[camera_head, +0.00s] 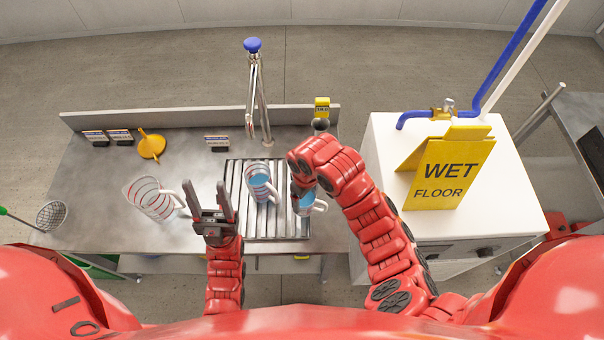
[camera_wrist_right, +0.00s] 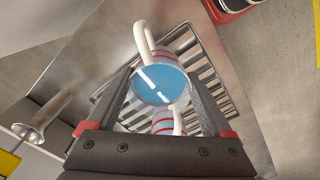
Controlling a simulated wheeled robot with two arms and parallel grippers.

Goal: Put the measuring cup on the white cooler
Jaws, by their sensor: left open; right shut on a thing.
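My right gripper (camera_head: 303,186) is shut on a measuring cup (camera_head: 306,206) with blue liquid, over the right part of the drain grate. In the right wrist view this cup (camera_wrist_right: 160,85) sits between the fingers. A second blue-filled measuring cup with red marks (camera_head: 260,184) stands on the grate to its left. A larger clear measuring cup with red marks (camera_head: 152,199) stands on the steel counter further left and looks empty. My left gripper (camera_head: 211,200) is open and empty, just right of the larger cup's handle. The white cooler (camera_head: 478,208) is at the right.
A yellow wet-floor sign (camera_head: 439,170) stands on the cooler top, which is bare around it. A tall tap (camera_head: 258,95) rises behind the drain grate (camera_head: 240,222). A yellow funnel (camera_head: 151,145) and a strainer (camera_head: 50,216) are on the left.

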